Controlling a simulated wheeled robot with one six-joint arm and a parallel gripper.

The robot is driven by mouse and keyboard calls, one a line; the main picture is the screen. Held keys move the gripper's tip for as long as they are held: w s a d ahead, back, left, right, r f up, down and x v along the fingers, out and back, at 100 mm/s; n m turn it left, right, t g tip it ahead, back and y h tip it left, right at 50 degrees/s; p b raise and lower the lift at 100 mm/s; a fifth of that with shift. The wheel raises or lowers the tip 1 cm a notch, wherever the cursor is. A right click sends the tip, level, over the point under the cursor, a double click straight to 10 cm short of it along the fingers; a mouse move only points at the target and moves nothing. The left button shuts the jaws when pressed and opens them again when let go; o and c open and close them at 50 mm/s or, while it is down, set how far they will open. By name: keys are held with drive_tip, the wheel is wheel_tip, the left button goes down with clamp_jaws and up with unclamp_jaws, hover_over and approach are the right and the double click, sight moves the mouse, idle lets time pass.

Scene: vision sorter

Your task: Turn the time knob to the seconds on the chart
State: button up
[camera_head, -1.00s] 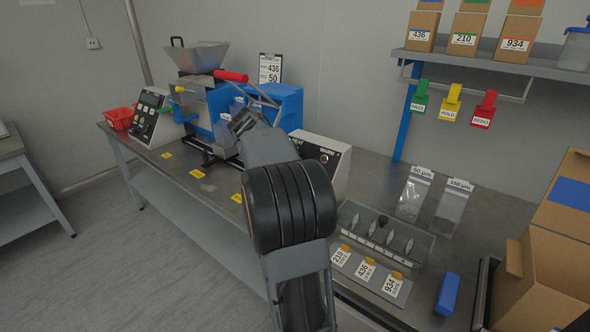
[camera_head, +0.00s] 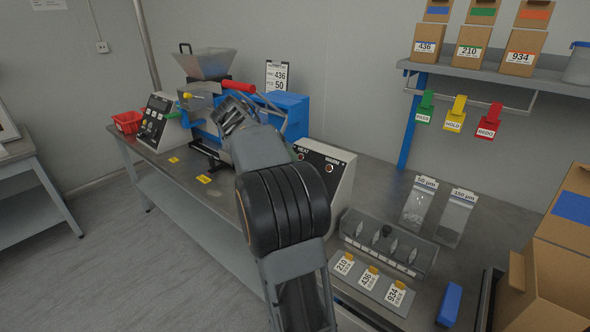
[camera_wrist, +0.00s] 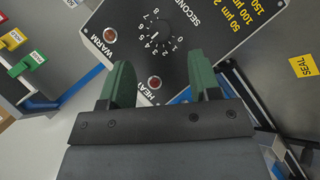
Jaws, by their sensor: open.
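The time knob (camera_wrist: 163,35) is a dark dial on a black panel in the wrist view, ringed by white numbers and the word SECONDS. Its pointer is too small to read surely. Yellow chart text (camera_wrist: 238,15) on the panel lists 50, 100 and 150 µm; the seconds beside them are mostly cut off. My gripper (camera_wrist: 160,78) has two green fingers spread apart with nothing between them, below the dial in the picture and apart from it. In the head view the sealer box (camera_head: 328,170) stands behind my arm, and its dial is hidden there.
HEAT (camera_wrist: 155,82) and WARM (camera_wrist: 110,34) lamps flank the dial. A clipboard (camera_head: 277,76) shows 436 and 50. A blue machine (camera_head: 285,108) with a red handle stands left of the sealer box. Sample pouches (camera_head: 419,203) and a tool rack (camera_head: 385,247) lie to its right.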

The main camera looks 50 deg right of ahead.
drive_tip(key=p+v, duration=0.1)
drive_tip(key=v, duration=0.5)
drive_tip(key=shift+r+p, duration=0.2)
drive_tip(key=shift+p, duration=0.1)
drive_tip(key=shift+w+a, duration=0.1)
drive_tip(key=shift+w, duration=0.05)
wheel_tip(320, 180, down, 6)
drive_tip(key=w+a+n+t+y, duration=0.1)
drive_tip(key=w+n+t, duration=0.1)
drive_tip(key=n, duration=0.1)
drive_tip(key=s+a+f+n+t+y+p, duration=0.1)
drive_tip(key=s+a+n+t+y+p, duration=0.2)
drive_tip(key=a, duration=0.4)
drive_tip(key=s+a+r+n+t+y+p, duration=0.1)
drive_tip(key=s+a+r+t+p, duration=0.1)
drive_tip(key=s+a+p, duration=0.4)
drive_tip(key=s+a+r+n+t+y+p, duration=0.1)
drive_tip(key=s+a+r+p, duration=0.4)
drive_tip(key=a, duration=0.5)
drive_tip(key=shift+s+a+n+t+y+p, duration=0.15)
drive_tip(key=shift+s+n+t+y+p, duration=0.25)
drive_tip(key=shift+p, duration=0.55)
